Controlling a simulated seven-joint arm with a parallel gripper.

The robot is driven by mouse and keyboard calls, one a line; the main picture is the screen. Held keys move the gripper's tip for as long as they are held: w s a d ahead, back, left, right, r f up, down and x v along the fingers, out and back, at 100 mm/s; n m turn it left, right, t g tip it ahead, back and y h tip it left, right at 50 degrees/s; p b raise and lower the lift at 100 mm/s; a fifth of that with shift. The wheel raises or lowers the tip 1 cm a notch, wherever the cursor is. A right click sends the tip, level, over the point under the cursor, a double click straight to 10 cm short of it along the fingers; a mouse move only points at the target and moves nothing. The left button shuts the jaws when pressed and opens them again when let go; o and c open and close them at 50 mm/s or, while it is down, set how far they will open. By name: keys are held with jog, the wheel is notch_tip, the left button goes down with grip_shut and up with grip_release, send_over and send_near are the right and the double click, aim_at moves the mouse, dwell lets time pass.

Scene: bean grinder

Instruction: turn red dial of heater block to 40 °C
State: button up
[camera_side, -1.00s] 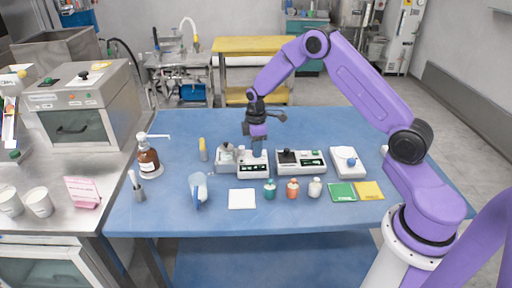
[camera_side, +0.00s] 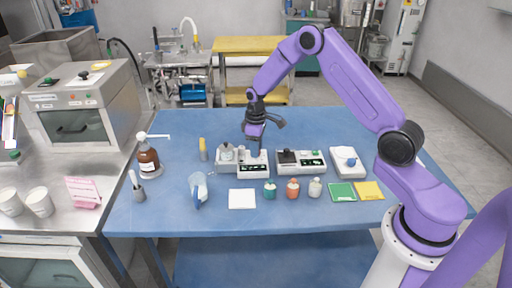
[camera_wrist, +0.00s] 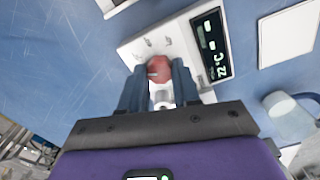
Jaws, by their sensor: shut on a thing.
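The heater block (camera_wrist: 196,60) is a white box with a dark display (camera_wrist: 211,44) that appears to read 22 °C, seen turned sideways in the wrist view. The red dial (camera_wrist: 158,67) sits on its top face. My gripper (camera_wrist: 159,77) points down at the block, with one blue-grey finger on each side of the dial, shut on it. In the side view the heater block (camera_side: 252,170) stands mid-table with my gripper (camera_side: 255,152) over it. The dial is hidden there by the fingers.
A small grey-white device (camera_side: 226,157) stands close on the block's left, and a white device with a dark top (camera_side: 302,162) on its right. A white pad (camera_side: 242,199), a beaker (camera_side: 198,188) and small bottles (camera_side: 292,189) are in front.

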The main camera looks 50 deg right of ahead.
jog(key=shift+m, duration=1.6)
jog(key=o, duration=1.1)
jog(key=shift+c, duration=0.2)
jog(key=shift+r, duration=0.1)
notch_tip(320, 180, up, 17)
jog(key=shift+r, duration=0.15)
